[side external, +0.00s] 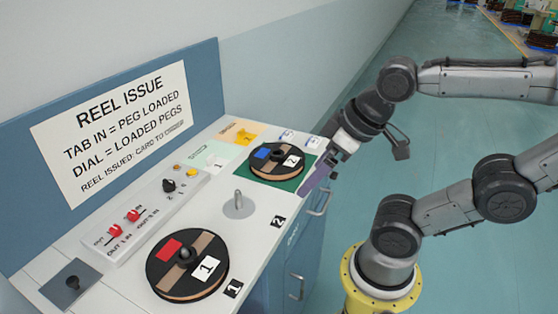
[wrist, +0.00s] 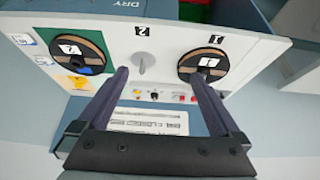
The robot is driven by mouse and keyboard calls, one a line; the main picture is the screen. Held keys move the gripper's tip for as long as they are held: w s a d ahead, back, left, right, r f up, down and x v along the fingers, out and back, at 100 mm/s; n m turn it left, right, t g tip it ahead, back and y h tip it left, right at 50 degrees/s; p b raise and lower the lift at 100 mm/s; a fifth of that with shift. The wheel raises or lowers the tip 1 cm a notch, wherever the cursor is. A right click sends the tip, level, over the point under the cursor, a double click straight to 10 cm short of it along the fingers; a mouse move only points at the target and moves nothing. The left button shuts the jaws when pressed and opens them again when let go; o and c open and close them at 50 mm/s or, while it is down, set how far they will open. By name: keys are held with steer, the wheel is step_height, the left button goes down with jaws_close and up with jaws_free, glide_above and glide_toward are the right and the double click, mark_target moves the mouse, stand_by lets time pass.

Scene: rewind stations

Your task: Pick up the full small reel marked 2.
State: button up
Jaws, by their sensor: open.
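The small reel marked 2 (side external: 264,165) lies flat on a dark green mat (side external: 299,178) at the far right of the counter, with a black hub, a blue patch and a white "2" label. In the wrist view the reel (wrist: 97,57) is at upper left. My gripper (side external: 313,181) hangs by the counter's right edge, apart from the reel, to its right in the side view. In the wrist view my gripper (wrist: 158,78) is open and empty, its fingers spread wide, with the reel outside the left finger.
A larger reel marked 1 (side external: 207,245) with a red patch lies at the near end. Between the reels stands a bare peg (side external: 238,199) on a round plate. A panel with red tabs (side external: 133,215) and a dial, and a sign board (side external: 115,110), are behind.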

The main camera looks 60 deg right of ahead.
steer(key=shift+c, duration=0.5)
